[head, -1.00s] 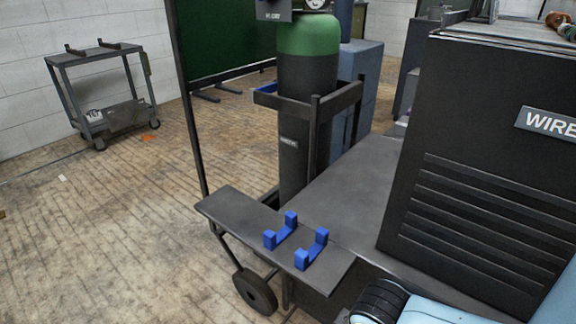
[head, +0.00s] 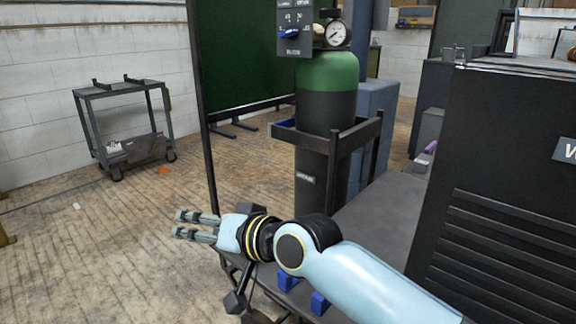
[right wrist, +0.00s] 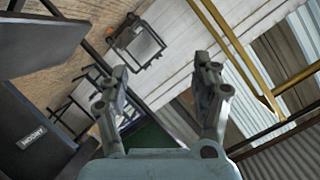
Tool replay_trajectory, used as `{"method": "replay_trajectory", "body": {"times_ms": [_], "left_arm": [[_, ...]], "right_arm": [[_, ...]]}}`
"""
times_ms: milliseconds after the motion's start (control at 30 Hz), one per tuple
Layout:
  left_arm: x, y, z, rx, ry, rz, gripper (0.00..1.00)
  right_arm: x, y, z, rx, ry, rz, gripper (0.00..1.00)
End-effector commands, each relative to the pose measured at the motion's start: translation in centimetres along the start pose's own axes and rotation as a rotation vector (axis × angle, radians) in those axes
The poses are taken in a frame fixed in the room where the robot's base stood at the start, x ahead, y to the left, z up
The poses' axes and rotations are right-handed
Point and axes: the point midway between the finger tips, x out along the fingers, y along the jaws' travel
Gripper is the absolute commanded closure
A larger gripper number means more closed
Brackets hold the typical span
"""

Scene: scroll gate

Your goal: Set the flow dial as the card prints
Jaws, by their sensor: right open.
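The flow dial shows as a blue knob (head: 290,34) on a dark panel (head: 296,16) at the top of the head view, with small white markings around it. The panel is cut by the picture's top edge. A round white gauge (head: 337,33) stands beside it above the green-topped gas cylinder (head: 326,110). No card can be read. My right gripper (head: 196,226) is open and empty, pointing left, below and to the left of the dial and well apart from it. In the right wrist view its two fingers (right wrist: 165,85) stand apart with nothing between them. My left gripper is not in view.
A black machine (head: 500,180) with slats fills the right. A dark frame (head: 340,140) surrounds the cylinder. Blue cradles (head: 320,303) sit on the shelf beneath my right arm. A grey cart (head: 125,125) stands at the back left.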

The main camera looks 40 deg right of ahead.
Motion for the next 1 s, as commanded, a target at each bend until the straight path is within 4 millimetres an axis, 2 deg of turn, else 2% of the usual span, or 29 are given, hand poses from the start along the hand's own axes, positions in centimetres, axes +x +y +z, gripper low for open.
{"method": "replay_trajectory", "body": {"times_ms": [33, 100, 167, 200, 333, 400, 500, 600, 700, 833, 1000], "left_arm": [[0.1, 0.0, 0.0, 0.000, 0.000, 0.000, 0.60], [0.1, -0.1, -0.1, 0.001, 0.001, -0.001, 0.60], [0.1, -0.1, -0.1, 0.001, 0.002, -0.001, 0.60], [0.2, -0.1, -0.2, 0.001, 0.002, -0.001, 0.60], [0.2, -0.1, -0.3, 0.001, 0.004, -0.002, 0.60], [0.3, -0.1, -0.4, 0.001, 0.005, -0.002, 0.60], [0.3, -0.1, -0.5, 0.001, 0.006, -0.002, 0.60], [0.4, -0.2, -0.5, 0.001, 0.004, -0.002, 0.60], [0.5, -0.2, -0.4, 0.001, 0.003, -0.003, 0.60], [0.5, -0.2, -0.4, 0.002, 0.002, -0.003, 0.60], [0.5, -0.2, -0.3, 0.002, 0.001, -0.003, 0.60]], "right_arm": [[1.6, -1.6, -3.1, 0.088, 0.106, -0.069, 0.35], [2.9, -3.6, -7.5, 0.222, 0.256, -0.168, 0.35], [3.5, -4.9, -11.4, 0.340, 0.383, -0.252, 0.35], [3.6, -5.6, -13.9, 0.419, 0.466, -0.309, 0.35], [3.0, -6.7, -21.7, 0.681, 0.733, -0.492, 0.35], [2.1, -6.5, -25.3, 0.822, 0.875, -0.588, 0.35], [0.5, -5.6, -29.6, 1.015, 1.079, -0.721, 0.35], [-1.2, -4.2, -32.4, 1.186, 1.270, -0.838, 0.35], [-2.5, -2.9, -33.8, 1.321, 1.434, -0.927, 0.35], [-3.6, -1.6, -34.4, 1.430, 1.586, -0.999, 0.35], [-4.2, -0.8, -34.8, 1.484, 1.672, -1.036, 0.35]]}}
